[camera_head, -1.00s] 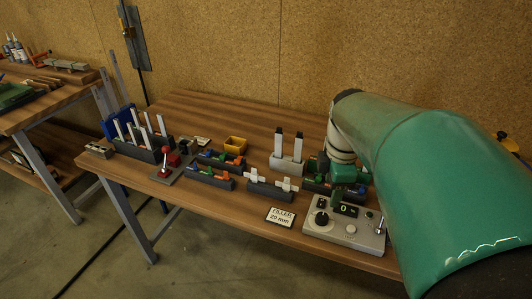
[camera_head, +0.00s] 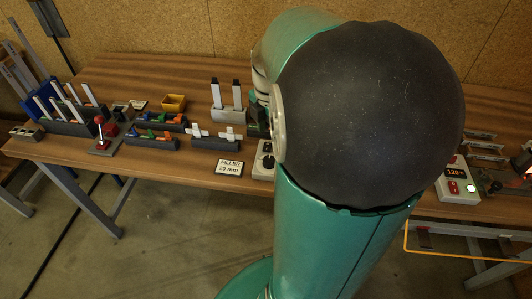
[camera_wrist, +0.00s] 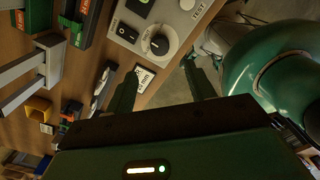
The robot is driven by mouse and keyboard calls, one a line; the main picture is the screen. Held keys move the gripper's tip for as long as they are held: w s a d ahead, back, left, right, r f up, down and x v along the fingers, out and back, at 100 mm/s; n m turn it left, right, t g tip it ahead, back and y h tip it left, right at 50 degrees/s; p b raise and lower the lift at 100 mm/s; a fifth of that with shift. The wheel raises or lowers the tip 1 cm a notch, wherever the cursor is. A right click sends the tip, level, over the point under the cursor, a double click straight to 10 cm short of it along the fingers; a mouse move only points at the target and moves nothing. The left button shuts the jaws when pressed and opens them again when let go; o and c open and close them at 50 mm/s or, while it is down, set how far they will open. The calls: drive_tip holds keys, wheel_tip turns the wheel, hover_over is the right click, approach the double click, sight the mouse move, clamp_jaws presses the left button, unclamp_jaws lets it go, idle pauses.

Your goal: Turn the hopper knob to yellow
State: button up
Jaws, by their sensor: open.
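A black round knob (camera_wrist: 155,43) with a white pointer sits on a light grey control box (camera_wrist: 178,18). Colour marks around the knob cannot be made out. I cannot tell whether this is the hopper knob. In the head view the box (camera_head: 262,172) is mostly hidden behind my arm, with a black knob (camera_head: 268,161) just showing. My gripper (camera_wrist: 163,72) is open and empty in the wrist view. Its two fingers point toward the box, apart from the knob. The gripper is hidden in the head view.
A FILLER 20 mm sign (camera_head: 230,168) lies left of the box. Racks with coloured parts (camera_head: 152,143), a yellow bin (camera_head: 174,103) and a red-knobbed lever (camera_head: 99,120) stand further left. Another box with a 120 display (camera_head: 457,180) is at the right.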

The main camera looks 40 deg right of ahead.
sight(269, 159)
wheel_tip(269, 159, down, 10)
drive_tip(key=shift+f, duration=0.1)
drive_tip(key=shift+c, duration=0.4)
drive_tip(key=c, duration=0.9)
drive_tip(key=shift+m, duration=0.4)
drive_tip(key=m, duration=0.4)
drive_tip(key=shift+m, duration=0.3)
drive_tip(key=m, duration=0.6)
drive_tip(key=shift+m, duration=0.3)
